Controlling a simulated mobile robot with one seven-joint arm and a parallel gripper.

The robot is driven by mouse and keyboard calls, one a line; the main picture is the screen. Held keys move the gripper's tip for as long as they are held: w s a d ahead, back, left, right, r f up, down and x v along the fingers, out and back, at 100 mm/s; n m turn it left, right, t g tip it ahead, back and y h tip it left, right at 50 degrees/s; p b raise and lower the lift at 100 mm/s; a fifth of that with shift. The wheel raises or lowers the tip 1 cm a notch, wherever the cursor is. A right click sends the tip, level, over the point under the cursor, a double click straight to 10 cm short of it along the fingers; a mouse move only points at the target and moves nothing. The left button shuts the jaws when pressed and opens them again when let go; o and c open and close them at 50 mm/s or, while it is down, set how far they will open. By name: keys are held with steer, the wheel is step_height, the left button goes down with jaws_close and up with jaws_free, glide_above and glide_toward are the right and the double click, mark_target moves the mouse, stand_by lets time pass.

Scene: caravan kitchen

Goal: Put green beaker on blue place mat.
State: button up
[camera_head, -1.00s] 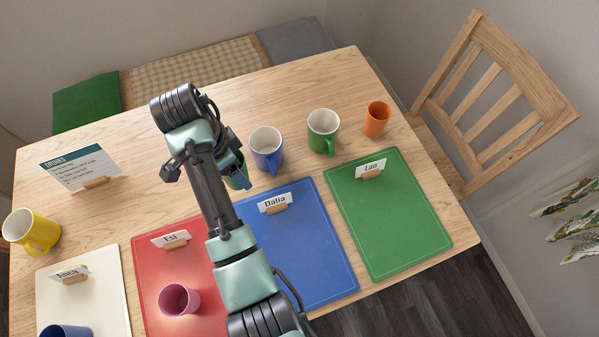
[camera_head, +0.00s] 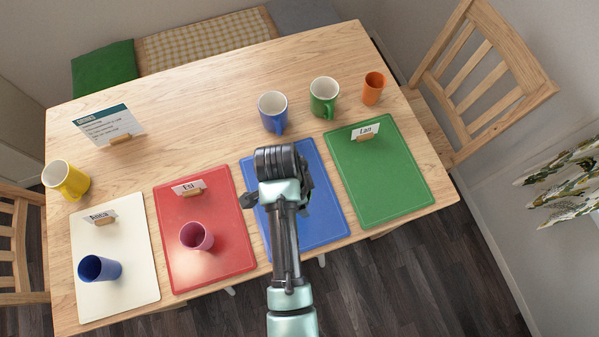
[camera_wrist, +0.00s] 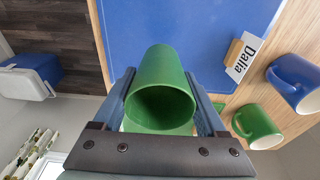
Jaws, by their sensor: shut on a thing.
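The green beaker (camera_wrist: 160,85) is between the fingers of my gripper (camera_wrist: 162,98), which is shut on it. In the wrist view its open end faces the camera. The blue place mat (camera_head: 328,203) lies between the red and green mats in the head view, and my arm covers part of it. In the wrist view the blue mat (camera_wrist: 150,25) spreads behind the beaker's far end. I cannot tell whether the beaker touches it. The beaker and fingertips are hidden by my arm in the head view.
The name card "Dalia" (camera_wrist: 243,55) stands on the blue mat. A blue mug (camera_head: 273,112), a green mug (camera_head: 324,98) and an orange cup (camera_head: 373,88) stand behind the mats. The red mat (camera_head: 215,265) holds a pink cup (camera_head: 196,237). The green mat (camera_head: 385,185) is clear apart from its card.

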steer(key=shift+f, duration=2.95)
steer(key=shift+f, duration=0.1)
steer(key=o, duration=1.3)
